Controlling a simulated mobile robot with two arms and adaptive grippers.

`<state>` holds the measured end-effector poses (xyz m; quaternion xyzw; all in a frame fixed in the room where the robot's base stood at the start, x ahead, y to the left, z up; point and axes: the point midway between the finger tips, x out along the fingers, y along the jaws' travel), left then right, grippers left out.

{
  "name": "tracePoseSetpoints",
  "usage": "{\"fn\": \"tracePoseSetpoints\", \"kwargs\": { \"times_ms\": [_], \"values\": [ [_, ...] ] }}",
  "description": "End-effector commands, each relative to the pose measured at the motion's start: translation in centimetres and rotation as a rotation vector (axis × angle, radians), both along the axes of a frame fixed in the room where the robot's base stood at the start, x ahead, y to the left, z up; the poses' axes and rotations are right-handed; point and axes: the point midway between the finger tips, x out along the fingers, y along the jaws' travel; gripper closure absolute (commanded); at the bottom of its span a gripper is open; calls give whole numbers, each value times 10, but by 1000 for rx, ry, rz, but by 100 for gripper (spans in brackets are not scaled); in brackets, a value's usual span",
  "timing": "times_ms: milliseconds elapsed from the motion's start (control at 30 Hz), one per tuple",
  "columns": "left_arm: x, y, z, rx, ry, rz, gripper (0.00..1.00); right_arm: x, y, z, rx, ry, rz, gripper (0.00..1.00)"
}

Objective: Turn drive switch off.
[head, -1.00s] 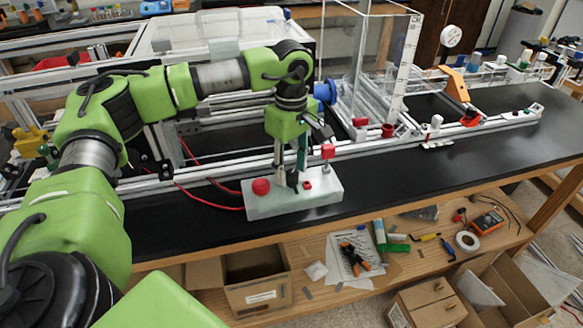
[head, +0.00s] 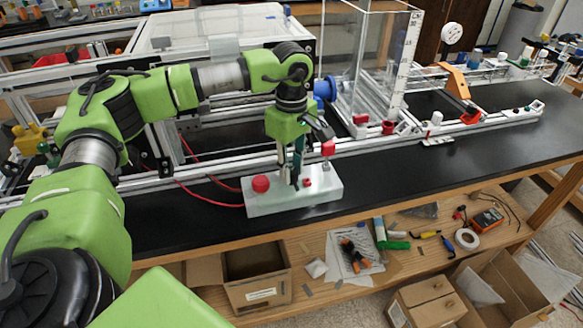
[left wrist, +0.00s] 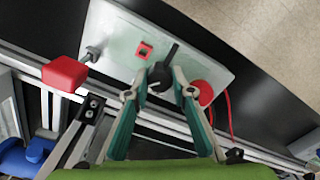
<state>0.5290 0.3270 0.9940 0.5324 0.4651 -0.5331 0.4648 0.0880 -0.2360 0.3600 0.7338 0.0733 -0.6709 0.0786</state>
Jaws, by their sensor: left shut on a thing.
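A pale control box (head: 318,203) lies on the black bench top. A black rotary switch handle (left wrist: 171,53) stands on it; no label is readable, so I cannot tell if it is marked as the drive switch. My left gripper (head: 295,184) points down over the box and is shut on the black handle; in the left wrist view its fingertips (left wrist: 161,82) are on both sides of the handle's base. The handle stands slanted in that view. In the head view my fingers mostly hide it. My right gripper is not in view.
Beside the handle are a red rocker switch (left wrist: 144,50), a round red button (head: 261,184) and a red-capped lever (head: 328,148) with a metal stem. Red cables (head: 213,201) run left from the box. An aluminium rail runs behind.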

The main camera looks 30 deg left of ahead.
Motion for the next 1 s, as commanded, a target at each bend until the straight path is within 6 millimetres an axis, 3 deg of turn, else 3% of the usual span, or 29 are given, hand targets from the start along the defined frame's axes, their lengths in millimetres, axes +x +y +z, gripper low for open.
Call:
{"fn": "tracePoseSetpoints", "kwargs": {
  "times_ms": [267, 1000],
  "values": [
    [1, 0, -2, -1, -2, 178, 99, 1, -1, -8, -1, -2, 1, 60],
    [1, 0, 0, -1, -1, 878, 99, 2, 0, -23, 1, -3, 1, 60]
  ]
}}
